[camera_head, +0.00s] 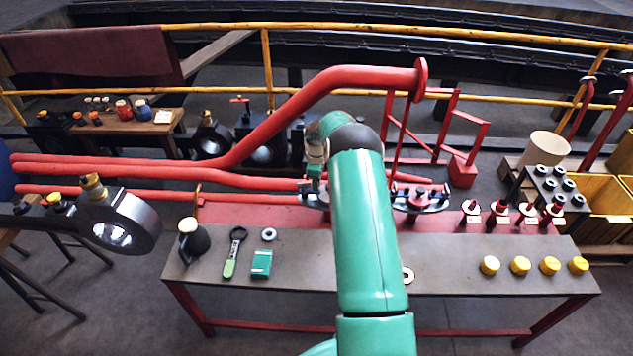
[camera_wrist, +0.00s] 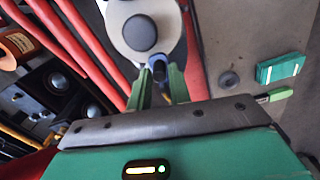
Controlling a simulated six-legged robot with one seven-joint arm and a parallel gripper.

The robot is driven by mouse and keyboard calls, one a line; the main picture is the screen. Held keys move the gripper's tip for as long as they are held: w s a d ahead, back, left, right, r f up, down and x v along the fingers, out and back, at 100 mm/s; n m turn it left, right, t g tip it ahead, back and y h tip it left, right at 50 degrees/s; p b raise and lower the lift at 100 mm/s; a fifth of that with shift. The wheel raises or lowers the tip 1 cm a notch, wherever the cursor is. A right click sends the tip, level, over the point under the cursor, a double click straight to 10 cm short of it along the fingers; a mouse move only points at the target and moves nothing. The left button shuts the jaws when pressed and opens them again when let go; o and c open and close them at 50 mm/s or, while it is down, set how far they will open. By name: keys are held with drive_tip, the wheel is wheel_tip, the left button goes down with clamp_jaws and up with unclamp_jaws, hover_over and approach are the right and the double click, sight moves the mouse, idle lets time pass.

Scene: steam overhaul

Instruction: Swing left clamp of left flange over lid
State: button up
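In the wrist view the left flange's pale round lid (camera_wrist: 122,38) with a dark central knob fills the top middle. A dark blue clamp (camera_wrist: 158,68) stands at the lid's near edge. My gripper (camera_wrist: 160,78) has two green fingers spread apart, one on each side of the clamp; I cannot tell whether they touch it. In the head view my gripper (camera_head: 314,178) is at the left flange (camera_head: 316,201), which my green arm largely hides. The right flange (camera_head: 420,201), with several dark clamps, stands just right of the arm.
Red pipes (camera_head: 130,170) run behind the grey workbench (camera_head: 300,270). A green-handled wrench (camera_head: 233,252), a green box (camera_head: 261,264) and a small ring (camera_head: 269,234) lie on its left part. Yellow caps (camera_head: 520,265) and red-and-black parts (camera_head: 500,212) stand at the right.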

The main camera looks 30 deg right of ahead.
drive_tip(key=shift+o, duration=1.3)
wheel_tip(320, 180, up, 14)
drive_tip(key=shift+f, duration=0.1)
